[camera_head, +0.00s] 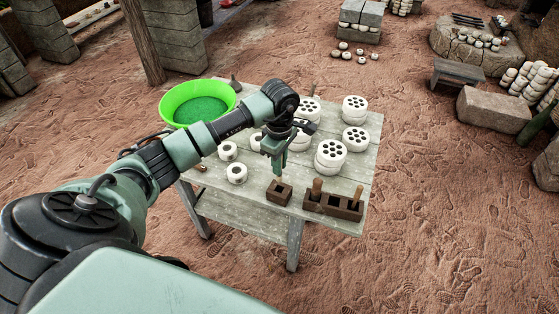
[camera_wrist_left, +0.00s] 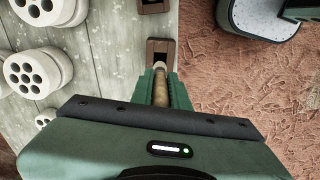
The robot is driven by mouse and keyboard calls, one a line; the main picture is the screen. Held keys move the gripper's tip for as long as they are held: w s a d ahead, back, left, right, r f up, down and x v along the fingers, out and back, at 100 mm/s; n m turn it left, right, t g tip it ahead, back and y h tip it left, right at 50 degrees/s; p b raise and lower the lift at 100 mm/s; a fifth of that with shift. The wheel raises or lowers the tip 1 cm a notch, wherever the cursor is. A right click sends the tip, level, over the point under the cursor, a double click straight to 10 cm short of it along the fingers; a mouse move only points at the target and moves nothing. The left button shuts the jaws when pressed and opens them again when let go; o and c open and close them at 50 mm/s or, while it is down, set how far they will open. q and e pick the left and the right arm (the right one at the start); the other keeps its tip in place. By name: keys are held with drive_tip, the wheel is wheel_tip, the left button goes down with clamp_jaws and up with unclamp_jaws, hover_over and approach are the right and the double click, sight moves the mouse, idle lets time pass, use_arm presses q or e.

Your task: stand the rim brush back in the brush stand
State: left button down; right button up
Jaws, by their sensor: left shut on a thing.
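My left gripper (camera_head: 276,168) points down over the front part of the table, above a small dark wooden block with a square hole (camera_head: 279,192). In the left wrist view the gripper (camera_wrist_left: 160,82) is shut on a round wooden handle, likely the rim brush (camera_wrist_left: 160,92). Its pale end points toward the block (camera_wrist_left: 160,48), and its far end is hidden. I cannot tell whether it touches the block. The block's hole looks empty. A longer dark wooden holder (camera_head: 333,206) with upright wooden-handled tools stands just right. My right gripper is not in view.
The wooden table (camera_head: 243,211) also carries a green basin (camera_head: 197,102), small white rings (camera_head: 236,173) and stacks of white holed discs (camera_head: 330,155) behind the gripper. The table's front edge lies close to the block. Open sandy ground surrounds the table.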

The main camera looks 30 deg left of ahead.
use_arm(q)
wheel_tip(320, 180, down, 4)
drive_tip(key=shift+f+b, duration=0.1)
drive_tip(key=shift+b, duration=1)
drive_tip(key=shift+f+b, duration=0.7)
drive_tip(key=shift+b, duration=0.05)
drive_tip(key=shift+b, duration=0.35)
drive_tip(key=shift+f, duration=0.2)
idle(0.3)
drive_tip(key=shift+f+b, duration=1.4)
drive_tip(key=shift+b, duration=0.1)
drive_tip(key=c, duration=0.7)
unclamp_jaws()
drive_tip(key=shift+r, duration=0.15)
